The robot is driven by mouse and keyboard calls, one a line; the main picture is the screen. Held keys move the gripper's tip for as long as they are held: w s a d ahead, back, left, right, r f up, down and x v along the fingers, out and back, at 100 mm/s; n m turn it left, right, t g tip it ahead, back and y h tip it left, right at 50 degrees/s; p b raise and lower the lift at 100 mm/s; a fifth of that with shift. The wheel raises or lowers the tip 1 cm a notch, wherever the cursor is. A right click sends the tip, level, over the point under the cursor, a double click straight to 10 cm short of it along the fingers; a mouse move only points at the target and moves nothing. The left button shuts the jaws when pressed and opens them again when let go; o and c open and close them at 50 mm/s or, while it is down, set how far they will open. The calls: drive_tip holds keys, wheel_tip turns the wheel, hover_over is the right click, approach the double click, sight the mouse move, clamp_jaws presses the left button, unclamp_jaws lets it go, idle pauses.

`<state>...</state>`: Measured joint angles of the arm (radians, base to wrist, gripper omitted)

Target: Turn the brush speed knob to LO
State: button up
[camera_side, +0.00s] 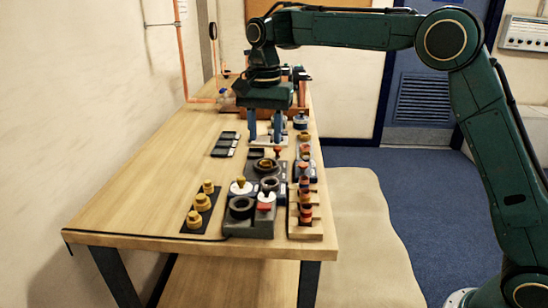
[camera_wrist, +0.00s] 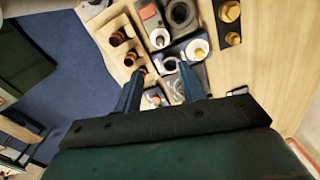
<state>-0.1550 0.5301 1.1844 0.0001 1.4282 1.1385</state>
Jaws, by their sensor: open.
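My gripper (camera_side: 265,143) is open, pointing down over the table behind this block. In the wrist view its fingers (camera_wrist: 162,72) stand apart with nothing clearly held between them.
Yellow stepped fittings stand on a black strip (camera_side: 201,212) at the left. A wooden rack (camera_side: 305,228) with copper-coloured pieces lines the right edge. Dark flat pieces (camera_side: 225,144) lie left of my gripper. Copper pipework stands at the back. The table's left side is clear.

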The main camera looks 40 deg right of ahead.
sight(266, 187)
drive_tip(key=shift+f, duration=0.1)
wheel_tip(266, 187, down, 14)
drive_tip(key=shift+r, duration=0.2)
idle(0.5)
clamp_jaws()
